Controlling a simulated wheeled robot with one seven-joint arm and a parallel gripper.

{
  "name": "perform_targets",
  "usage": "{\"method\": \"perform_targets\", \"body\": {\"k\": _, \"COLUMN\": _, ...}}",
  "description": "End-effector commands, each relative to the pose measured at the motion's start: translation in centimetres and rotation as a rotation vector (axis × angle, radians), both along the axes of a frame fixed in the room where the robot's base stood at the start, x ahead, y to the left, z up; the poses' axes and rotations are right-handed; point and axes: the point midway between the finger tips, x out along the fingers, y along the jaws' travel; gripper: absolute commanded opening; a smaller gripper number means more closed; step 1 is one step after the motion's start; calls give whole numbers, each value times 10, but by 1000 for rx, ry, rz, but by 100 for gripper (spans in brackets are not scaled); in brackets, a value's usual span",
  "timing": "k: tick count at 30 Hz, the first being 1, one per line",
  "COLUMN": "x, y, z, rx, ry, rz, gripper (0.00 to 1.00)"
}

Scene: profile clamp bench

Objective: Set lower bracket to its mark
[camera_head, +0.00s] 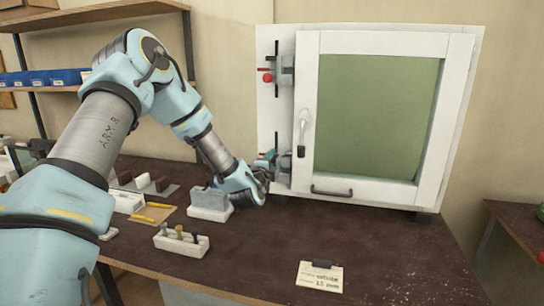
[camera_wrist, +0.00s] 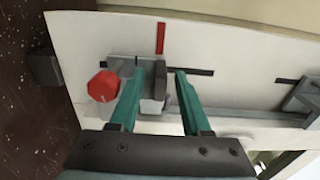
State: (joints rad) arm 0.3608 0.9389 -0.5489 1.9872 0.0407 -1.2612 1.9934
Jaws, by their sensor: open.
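The lower bracket (camera_head: 284,164) is a grey block on the white panel's left strip, partly hidden by my gripper (camera_head: 266,160) in the head view. In the wrist view the lower bracket (camera_wrist: 152,88) lies between and behind the two teal fingers of my gripper (camera_wrist: 160,74), with a red knob (camera_wrist: 103,86) at its left. My gripper is open, with one finger on each side of the bracket body; I cannot tell whether either touches it. A red mark (camera_wrist: 160,38) stands just above the bracket's right part in the wrist view. A dark slot (camera_wrist: 202,72) runs to the right of the bracket.
The upper bracket (camera_head: 285,71) with a red knob sits higher on the strip. A white-framed green window door (camera_head: 376,117) stands to the right. A grey block (camera_head: 209,205), a white holder (camera_head: 181,242) and a label card (camera_head: 320,277) are on the dark bench (camera_head: 400,250).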

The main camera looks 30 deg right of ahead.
Motion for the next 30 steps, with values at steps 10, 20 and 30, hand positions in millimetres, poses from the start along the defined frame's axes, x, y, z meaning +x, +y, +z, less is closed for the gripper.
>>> {"method": "perform_targets", "body": {"k": 10, "x": 4, "y": -4, "z": 0, "rx": 1, "ry": 1, "rz": -1, "gripper": 48}}
{"method": "perform_targets", "body": {"k": 20, "x": 4, "y": -4, "z": 0, "rx": 1, "ry": 1, "rz": 0, "gripper": 14}}
{"method": "perform_targets", "body": {"k": 30, "x": 4, "y": -4, "z": 0, "rx": 1, "ry": 1, "rz": 0, "gripper": 0}}
